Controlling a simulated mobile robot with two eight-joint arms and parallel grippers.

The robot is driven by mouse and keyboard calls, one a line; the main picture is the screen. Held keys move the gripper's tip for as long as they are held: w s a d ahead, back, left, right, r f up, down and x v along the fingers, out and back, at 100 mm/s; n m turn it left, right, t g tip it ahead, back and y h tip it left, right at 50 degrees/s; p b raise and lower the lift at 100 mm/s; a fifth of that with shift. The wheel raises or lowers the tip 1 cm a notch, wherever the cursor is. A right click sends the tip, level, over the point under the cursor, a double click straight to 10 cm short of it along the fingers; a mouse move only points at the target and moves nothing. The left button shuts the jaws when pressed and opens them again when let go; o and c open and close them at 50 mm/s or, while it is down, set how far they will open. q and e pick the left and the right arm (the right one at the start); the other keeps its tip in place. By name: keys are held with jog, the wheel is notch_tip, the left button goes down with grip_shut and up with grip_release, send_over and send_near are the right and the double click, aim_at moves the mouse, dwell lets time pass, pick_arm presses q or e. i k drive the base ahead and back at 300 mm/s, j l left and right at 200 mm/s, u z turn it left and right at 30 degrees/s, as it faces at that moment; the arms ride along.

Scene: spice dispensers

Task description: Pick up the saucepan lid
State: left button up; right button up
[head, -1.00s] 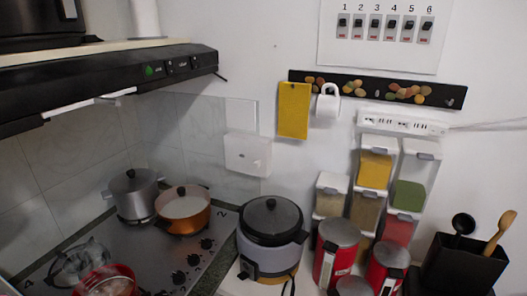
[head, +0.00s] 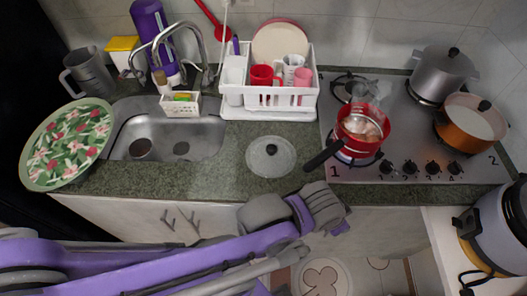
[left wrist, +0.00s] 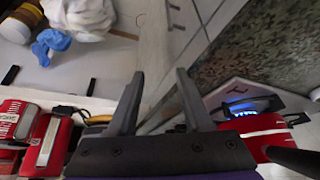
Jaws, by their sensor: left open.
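The saucepan lid (head: 271,156) is a round, clear glass lid with a dark knob, lying flat on the green counter between the sink and the stove. The red saucepan (head: 361,127) stands uncovered on the lit front-left burner, steaming, its black handle pointing toward the lid. My left gripper (head: 330,208) is at the counter's front edge, in front and to the right of the lid, apart from it. In the left wrist view its two fingers (left wrist: 158,88) are spread and empty. The lid is not seen there; part of the red saucepan (left wrist: 262,135) and a blue flame show at right. My right gripper is out of view.
A white dish rack (head: 268,100) with cups stands behind the lid. The sink (head: 170,135) and a floral plate (head: 68,143) are to the left. A grey pot (head: 440,72) and an orange pan (head: 470,122) stand on the stove. The counter around the lid is clear.

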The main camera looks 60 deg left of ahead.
aim_at(269, 156)
jog(key=k+u, duration=0.15)
jog(key=u, duration=1.95)
